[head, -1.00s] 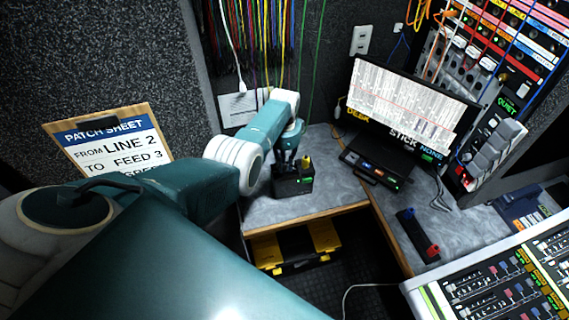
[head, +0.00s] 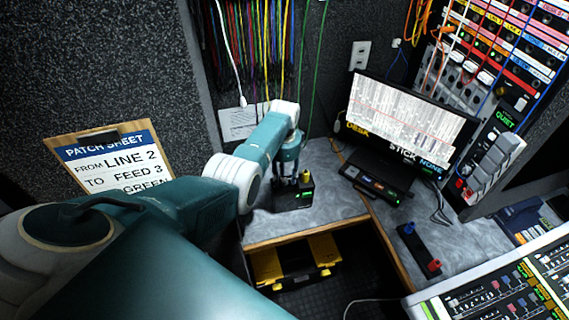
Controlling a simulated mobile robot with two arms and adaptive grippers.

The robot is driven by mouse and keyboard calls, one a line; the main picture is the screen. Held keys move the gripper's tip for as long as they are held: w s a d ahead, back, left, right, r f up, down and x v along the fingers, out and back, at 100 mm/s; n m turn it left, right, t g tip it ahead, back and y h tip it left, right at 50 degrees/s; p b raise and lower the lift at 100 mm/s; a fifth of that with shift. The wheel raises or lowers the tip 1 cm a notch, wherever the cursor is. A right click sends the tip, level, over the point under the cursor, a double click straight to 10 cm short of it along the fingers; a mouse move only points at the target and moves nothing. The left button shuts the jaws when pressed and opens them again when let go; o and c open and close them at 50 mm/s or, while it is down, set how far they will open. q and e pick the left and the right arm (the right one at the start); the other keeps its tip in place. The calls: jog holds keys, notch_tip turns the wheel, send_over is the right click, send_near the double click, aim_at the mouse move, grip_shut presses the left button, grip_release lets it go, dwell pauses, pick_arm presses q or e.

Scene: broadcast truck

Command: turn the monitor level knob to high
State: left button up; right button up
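A small black box (head: 294,198) with a small green light or display stands on the grey desk, left of the monitor. A yellow piece (head: 305,177) sticks up at its top right; I cannot tell whether it is the monitor level knob or a marker. My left gripper (head: 288,172) points down at the top of this box, at or just above it, left of the yellow piece. The arm and fingers hide the box's top, and I cannot tell whether the fingers touch or grip anything. My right gripper is not in view.
A monitor (head: 408,118) stands behind a black button panel (head: 375,184) on the desk. A black strip with blue and red knobs (head: 420,248) lies at right. A mixing console (head: 500,285) fills the lower right. A yellow-black toolbox (head: 296,262) sits below the desk.

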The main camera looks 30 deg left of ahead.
aim_at(284, 180)
pick_arm(q)
notch_tip(284, 180, up, 11)
dwell(0.3)
jog(key=shift+s+f, duration=0.1)
dwell(0.4)
